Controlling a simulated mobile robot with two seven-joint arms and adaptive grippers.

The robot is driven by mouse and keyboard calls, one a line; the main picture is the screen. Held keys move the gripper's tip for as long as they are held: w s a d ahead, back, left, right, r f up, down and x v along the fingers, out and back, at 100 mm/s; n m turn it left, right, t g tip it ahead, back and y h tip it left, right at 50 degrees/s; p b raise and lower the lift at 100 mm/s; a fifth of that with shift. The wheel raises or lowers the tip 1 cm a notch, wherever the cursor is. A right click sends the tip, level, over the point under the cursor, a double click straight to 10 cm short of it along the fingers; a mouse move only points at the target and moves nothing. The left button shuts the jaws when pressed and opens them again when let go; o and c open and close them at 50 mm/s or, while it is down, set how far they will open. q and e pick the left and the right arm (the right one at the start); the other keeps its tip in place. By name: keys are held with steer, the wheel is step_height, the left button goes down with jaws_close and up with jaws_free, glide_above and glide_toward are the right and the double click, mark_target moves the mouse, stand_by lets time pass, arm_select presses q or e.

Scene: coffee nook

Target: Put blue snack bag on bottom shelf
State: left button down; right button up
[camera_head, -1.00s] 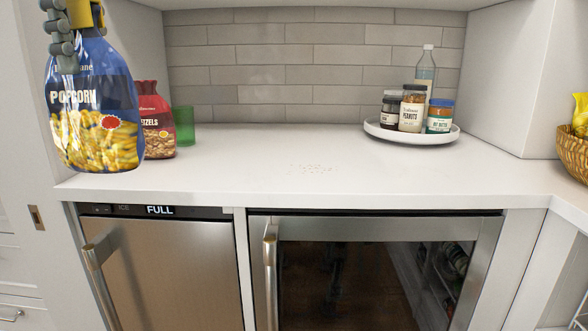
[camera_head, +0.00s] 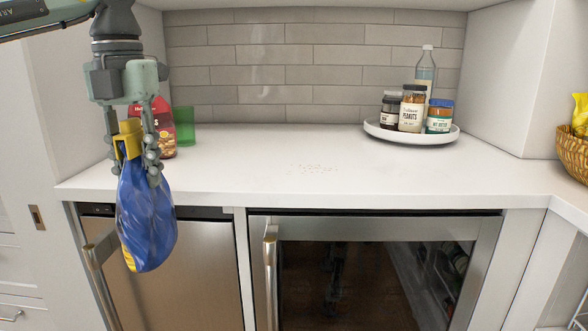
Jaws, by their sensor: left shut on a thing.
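The blue snack bag (camera_head: 148,225) hangs below my left gripper (camera_head: 137,165), in front of the counter's front edge and the left steel appliance. Its top is held by a yellow clip (camera_head: 130,140). My left gripper points down and is shut at the top of the bag. The bag is turned so that its printed front is mostly out of sight. My right gripper is not in view. No open shelf that is clearly the bottom shelf shows here.
A red pretzel bag (camera_head: 163,128) and a green cup (camera_head: 184,126) stand on the counter (camera_head: 270,165) behind my left gripper. A white tray (camera_head: 380,134) with jars and a bottle is at the right. A basket (camera_head: 573,153) is far right. The counter's middle is mostly clear.

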mark_target(159, 225)
arm_select(q)
steer(key=f+m, duration=0.3)
steer(key=d+f+m, duration=0.1)
steer(key=f+m, duration=0.2)
steer(key=m, duration=0.1)
steer(key=f+m, duration=0.3)
steer(key=shift+s+d+f+m, duration=0.15)
steer(key=shift+d+f+m, duration=0.15)
steer(key=shift+d+f, duration=0.05)
steer(key=s+d+f+m, duration=0.1)
steer(key=s+f+m, duration=0.1)
steer(key=f+m, duration=0.6)
steer(key=s+d+f+m, duration=0.2)
steer(key=f+m, duration=0.6)
steer(key=m, duration=0.9)
steer(key=shift+s+f, duration=0.4)
steer(key=shift+s, duration=0.15)
